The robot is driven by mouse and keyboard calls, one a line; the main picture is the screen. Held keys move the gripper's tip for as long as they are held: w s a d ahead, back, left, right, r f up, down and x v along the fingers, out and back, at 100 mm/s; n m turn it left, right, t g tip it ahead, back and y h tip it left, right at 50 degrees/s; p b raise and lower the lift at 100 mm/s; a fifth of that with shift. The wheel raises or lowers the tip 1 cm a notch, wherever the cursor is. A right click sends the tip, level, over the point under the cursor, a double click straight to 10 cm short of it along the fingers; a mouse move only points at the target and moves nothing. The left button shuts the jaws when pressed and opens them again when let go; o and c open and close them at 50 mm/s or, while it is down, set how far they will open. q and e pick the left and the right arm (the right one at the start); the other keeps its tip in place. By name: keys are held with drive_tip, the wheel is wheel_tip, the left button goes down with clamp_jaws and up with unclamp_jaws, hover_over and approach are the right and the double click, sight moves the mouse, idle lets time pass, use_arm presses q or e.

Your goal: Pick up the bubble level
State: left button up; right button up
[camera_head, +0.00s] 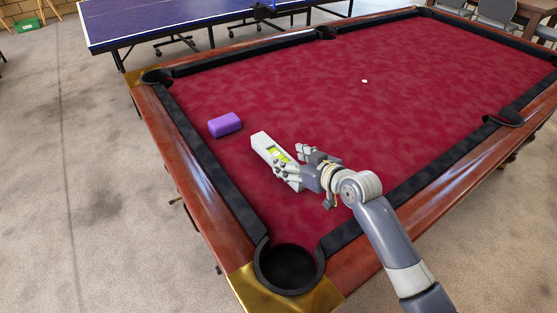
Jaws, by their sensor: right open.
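The bubble level (263,145) is a pale grey-white bar with a yellow-green vial window. It lies on the red cloth of the pool table, towards the near left corner. My right gripper (294,165) is open at the level's right end, its fingers overlapping that end in the picture and hiding part of it. I cannot tell whether the fingers touch it. My left gripper is not in view.
A purple block (225,125) lies on the cloth to the left of the level. The pool table (400,80) has raised dark cushions, wooden rails and a corner pocket (288,268) nearby. A small white ball (364,81) lies farther back. A blue table (180,22) stands behind.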

sight(280, 158)
drive_tip(key=shift+f+x, duration=0.2)
drive_tip(key=shift+x, duration=1.1)
drive_tip(key=shift+f+x, duration=0.2)
drive_tip(key=shift+x, duration=1.05)
drive_tip(key=shift+s+d, duration=0.1)
drive_tip(key=shift+r, duration=0.1)
drive_tip(key=c, duration=1.4)
